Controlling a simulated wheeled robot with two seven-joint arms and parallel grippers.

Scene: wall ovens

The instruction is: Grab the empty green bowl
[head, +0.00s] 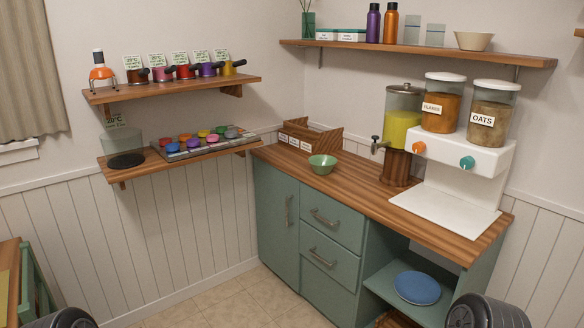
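The green bowl (322,164) stands upright on the wooden countertop (350,187), near its front edge and left of the middle. Its inside looks plain and empty. Neither of my grippers shows in the head view. Only dark rounded parts of my own body show at the bottom left and bottom right corners, well apart from the bowl.
A wooden organizer (310,138) stands behind the bowl. A yellow drink dispenser (400,132) and a white cereal dispenser (460,150) stand to its right. Green drawers (333,218) are below. A shelf with colored lids (205,145) is at left. Counter around the bowl is clear.

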